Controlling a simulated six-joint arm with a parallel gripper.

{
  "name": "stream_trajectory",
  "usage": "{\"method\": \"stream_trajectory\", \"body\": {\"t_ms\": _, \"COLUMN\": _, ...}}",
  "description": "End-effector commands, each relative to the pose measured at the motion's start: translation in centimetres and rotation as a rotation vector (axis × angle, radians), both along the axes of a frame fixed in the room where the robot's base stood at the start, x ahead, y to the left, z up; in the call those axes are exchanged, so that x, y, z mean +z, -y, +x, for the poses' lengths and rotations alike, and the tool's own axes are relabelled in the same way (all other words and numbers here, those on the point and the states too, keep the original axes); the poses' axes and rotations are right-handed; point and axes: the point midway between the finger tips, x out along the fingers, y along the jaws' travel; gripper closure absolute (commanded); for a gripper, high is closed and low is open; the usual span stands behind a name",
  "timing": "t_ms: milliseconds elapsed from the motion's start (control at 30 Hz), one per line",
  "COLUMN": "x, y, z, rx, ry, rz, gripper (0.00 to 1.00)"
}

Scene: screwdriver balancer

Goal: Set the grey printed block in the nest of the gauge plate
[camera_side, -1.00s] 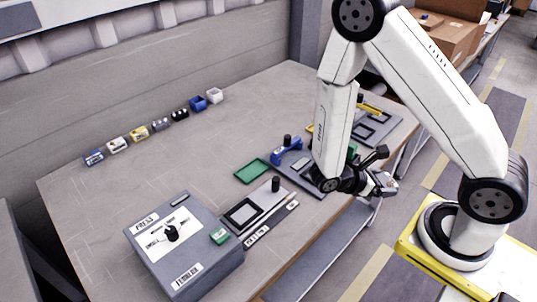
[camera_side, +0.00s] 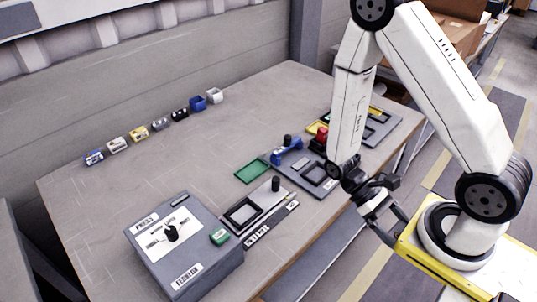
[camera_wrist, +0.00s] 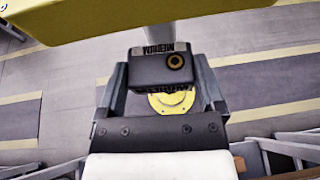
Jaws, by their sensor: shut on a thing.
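The grey printed block (camera_wrist: 163,68) is between my fingers in the wrist view. The plate that looks like the gauge plate (camera_side: 276,200) lies near the table's front edge, pale grey with a dark-framed square nest (camera_side: 243,212) and a black knob. My gripper is well to its right.
A grey press box (camera_side: 200,262) stands left of the plate. A green tray (camera_side: 252,170) lies behind it. A dark plate with a blue clamp (camera_side: 287,152) lies to its right, with a red object (camera_side: 321,135) behind. Small bins line the back; the table's middle is clear.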

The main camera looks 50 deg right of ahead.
Motion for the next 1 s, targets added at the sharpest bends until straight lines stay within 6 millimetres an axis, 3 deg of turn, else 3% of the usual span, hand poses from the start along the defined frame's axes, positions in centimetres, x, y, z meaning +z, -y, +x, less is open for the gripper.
{"method": "stream_trajectory", "body": {"t_ms": 467, "x": 0.0, "y": -5.8, "z": 2.4, "rx": -0.534, "ry": 0.000, "rz": 0.000, "gripper": 0.83}}
{"method": "stream_trajectory", "body": {"t_ms": 1000, "x": -0.4, "y": -9.2, "z": 9.2, "rx": -1.133, "ry": -0.002, "rz": 0.000, "gripper": 0.83}}
